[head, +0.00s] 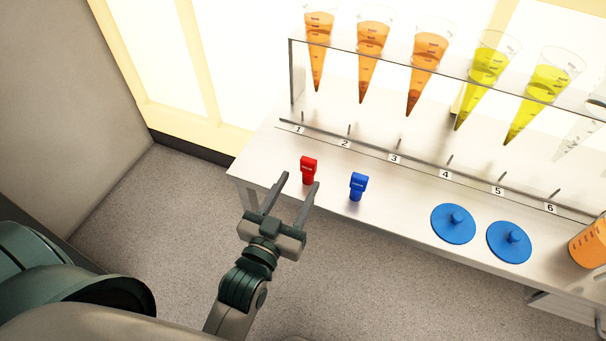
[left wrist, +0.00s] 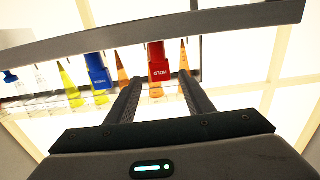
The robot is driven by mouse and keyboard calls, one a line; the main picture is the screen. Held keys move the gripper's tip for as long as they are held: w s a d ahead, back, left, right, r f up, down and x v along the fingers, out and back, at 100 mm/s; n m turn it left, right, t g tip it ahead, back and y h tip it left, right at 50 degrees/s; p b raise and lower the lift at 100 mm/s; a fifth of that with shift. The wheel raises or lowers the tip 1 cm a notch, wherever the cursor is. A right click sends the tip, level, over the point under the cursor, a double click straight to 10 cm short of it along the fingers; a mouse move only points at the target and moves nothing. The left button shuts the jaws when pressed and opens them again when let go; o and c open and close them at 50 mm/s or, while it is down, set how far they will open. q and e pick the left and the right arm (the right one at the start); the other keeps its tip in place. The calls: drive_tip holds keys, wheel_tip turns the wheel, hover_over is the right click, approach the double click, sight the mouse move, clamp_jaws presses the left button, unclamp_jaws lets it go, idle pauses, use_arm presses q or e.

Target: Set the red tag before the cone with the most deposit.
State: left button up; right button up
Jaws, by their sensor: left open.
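The red tag (head: 308,168) stands upright on the white shelf below number 1. It also shows in the left wrist view (left wrist: 158,66), between and beyond my fingertips. My left gripper (head: 300,179) is open and empty, just short of the red tag. Cones hang in a rack above numbered places: orange cone 1 (head: 318,45), orange cone 2 (head: 371,50), orange cone 3 (head: 425,60), yellow cone 4 (head: 486,70) and yellow cone 5 (head: 540,95). Orange cones have darker tips; cone 3's dark part looks tallest.
A blue tag (head: 358,186) stands right of the red one. Two blue round lids (head: 453,224) (head: 509,243) and an orange beaker (head: 590,244) lie farther right. The clear rack rail (head: 395,60) overhangs the back. The shelf front between blue tag and lids is free.

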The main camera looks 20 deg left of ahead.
use_arm(q)
drive_tip(key=shift+s, duration=0.6)
idle(0.5)
